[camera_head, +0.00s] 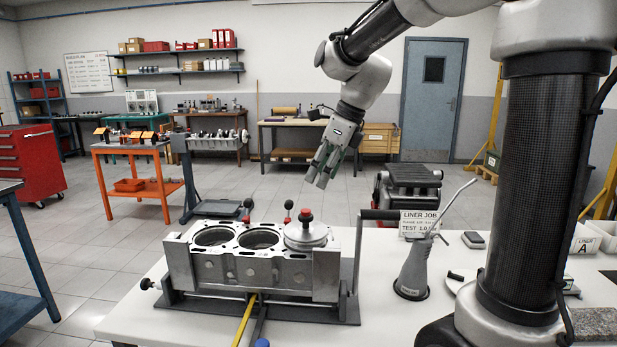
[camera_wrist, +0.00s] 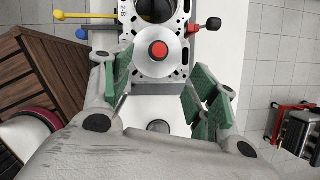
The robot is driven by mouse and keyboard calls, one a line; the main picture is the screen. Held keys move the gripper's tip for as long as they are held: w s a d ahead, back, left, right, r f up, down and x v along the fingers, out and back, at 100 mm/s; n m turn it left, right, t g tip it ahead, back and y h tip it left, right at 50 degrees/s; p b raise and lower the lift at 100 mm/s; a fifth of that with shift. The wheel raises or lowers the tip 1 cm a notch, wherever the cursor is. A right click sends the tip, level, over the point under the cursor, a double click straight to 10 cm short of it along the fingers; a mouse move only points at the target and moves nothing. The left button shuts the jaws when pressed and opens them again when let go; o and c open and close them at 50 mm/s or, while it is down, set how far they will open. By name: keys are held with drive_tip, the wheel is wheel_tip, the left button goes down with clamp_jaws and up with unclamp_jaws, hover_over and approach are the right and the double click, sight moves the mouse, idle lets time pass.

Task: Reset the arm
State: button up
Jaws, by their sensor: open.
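My gripper (camera_head: 325,166) hangs from my arm in the head view, above and behind the right end of the engine block (camera_head: 225,268). It is open and empty, well clear of the block. In the wrist view my gripper (camera_wrist: 158,95) shows its green finger pads spread apart. Between and beyond them lies the round silver plate (camera_wrist: 158,47) with a red knob (camera_wrist: 159,51). In the head view this plate (camera_head: 305,238) sits on the block's right bore. The other two bores are uncovered.
The block stands in a dark fixture on a white bench (camera_head: 390,325). To its right are a grey oil can (camera_head: 412,270) with a long spout, a "LINER JOB" sign (camera_head: 419,222) and white bins (camera_head: 585,238). A yellow bar (camera_head: 245,320) lies in front.

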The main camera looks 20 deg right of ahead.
drive_tip(key=s+d+f+n+h, duration=0.1)
drive_tip(key=s+d+n, duration=0.4)
drive_tip(key=s+n, duration=0.7)
drive_tip(key=s+d+f+n+t+h, duration=0.1)
drive_tip(key=s+d+n, duration=0.5)
drive_tip(key=s+n, duration=0.6)
drive_tip(key=shift+s+d+f+n+t+h, duration=0.15)
drive_tip(key=shift+f+n+t+h, duration=0.15)
drive_tip(key=shift+f+n+h, duration=0.5)
drive_tip(key=shift+c, duration=0.2)
